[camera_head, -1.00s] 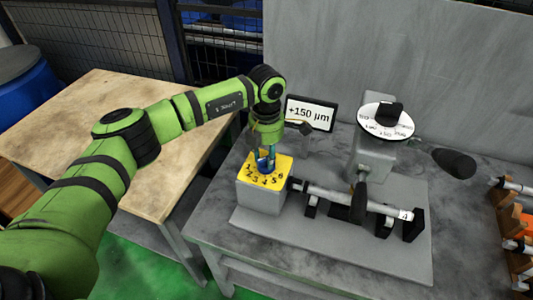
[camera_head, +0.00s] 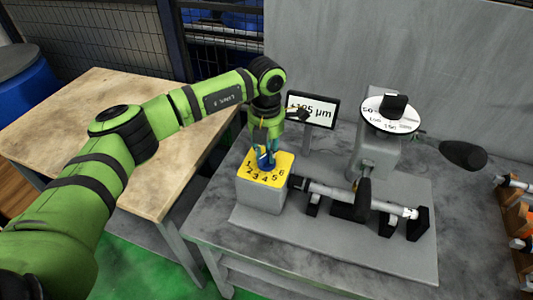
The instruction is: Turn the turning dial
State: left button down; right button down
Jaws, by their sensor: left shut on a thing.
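The turning dial is a blue knob (camera_head: 266,161) on a yellow plate numbered 1 to 6 (camera_head: 284,163), on top of a grey box (camera_head: 262,199). My left gripper (camera_head: 265,149) points down from above and is shut on the blue knob. Its fingers hide part of the knob. My right gripper is not in view.
A display (camera_head: 316,110) behind the gripper shows a µm reading, partly hidden. A white round scale with a black knob (camera_head: 393,104) tops a grey post. A horizontal shaft (camera_head: 345,196) lies right of the box. A wooden table (camera_head: 130,110) stands left.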

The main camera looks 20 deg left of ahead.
aim_at(266, 152)
pick_arm(q)
jog(key=shift+n, duration=0.6)
jog(key=shift+r, duration=0.1)
jog(key=c, duration=1)
grip_release()
jog(key=shift+c, duration=0.2)
jog(key=shift+r, duration=0.1)
notch_tip(266, 152, up, 12)
